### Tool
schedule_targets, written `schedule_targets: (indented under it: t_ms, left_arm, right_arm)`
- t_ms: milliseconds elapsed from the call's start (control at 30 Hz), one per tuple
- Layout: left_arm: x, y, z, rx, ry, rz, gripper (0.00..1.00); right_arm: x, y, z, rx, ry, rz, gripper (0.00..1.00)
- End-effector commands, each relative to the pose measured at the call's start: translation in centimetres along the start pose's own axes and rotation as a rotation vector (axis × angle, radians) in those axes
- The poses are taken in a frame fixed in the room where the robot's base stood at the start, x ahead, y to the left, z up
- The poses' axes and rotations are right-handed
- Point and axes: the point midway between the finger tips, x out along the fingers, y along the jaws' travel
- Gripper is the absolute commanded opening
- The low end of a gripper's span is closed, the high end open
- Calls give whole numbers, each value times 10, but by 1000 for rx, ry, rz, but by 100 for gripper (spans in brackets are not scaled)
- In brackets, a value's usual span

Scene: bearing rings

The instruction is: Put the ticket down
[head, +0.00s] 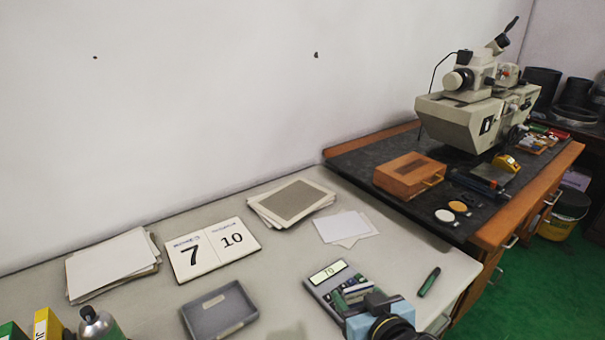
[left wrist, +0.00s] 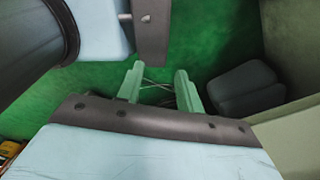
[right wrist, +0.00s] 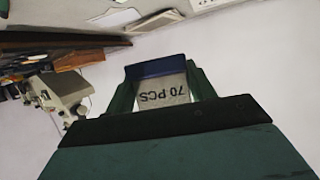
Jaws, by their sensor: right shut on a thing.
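The ticket (right wrist: 163,90) is a pale card printed "70 PCS", with a blue strip along its far edge, in the right wrist view. My right gripper (right wrist: 163,88) is shut on it, with a green finger at each side. In the head view my right gripper (head: 354,291) is at the lower right, over a grey device (head: 316,284) with a lit display reading 70. I cannot make out the ticket clearly there. My left gripper (left wrist: 160,88) shows only in its wrist view, its green fingers apart and empty above green floor.
On the pale table are a grey tray (head: 218,322), a calendar card (head: 212,263), paper stacks (head: 110,265), white sheets (head: 345,226) and a green marker (head: 429,281). Bottles and boxes stand front left. A dark bench (head: 375,160) with a machine (head: 478,110) adjoins at right.

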Motion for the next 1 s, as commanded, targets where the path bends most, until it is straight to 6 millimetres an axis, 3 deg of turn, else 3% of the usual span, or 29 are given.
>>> schedule_targets:
  t_ms: [100, 233, 400, 567, 767, 1000]
  left_arm:
    - [3, 3, 0, 0, 1, 3, 36]
    - [4, 3, 0, 1, 1, 4, 36]
    - [4, 3, 0, 2, 1, 4, 36]
    - [4, 3, -1, 2, 2, 4, 36]
    - [3, 3, -1, 2, 2, 4, 36]
    - [-2, 1, -1, 3, 2, 2, 36]
  right_arm:
    - [-29, 40, -20, 49, 3, 119, 30]
    - [-55, 71, -32, 90, -2, 215, 30]
    - [-72, 88, -37, 114, -7, 271, 30]
    - [-73, 90, -37, 116, -8, 276, 30]
    - [-50, 66, -30, 81, -8, 200, 30]
    - [12, -19, 12, -25, -7, -54, 30]
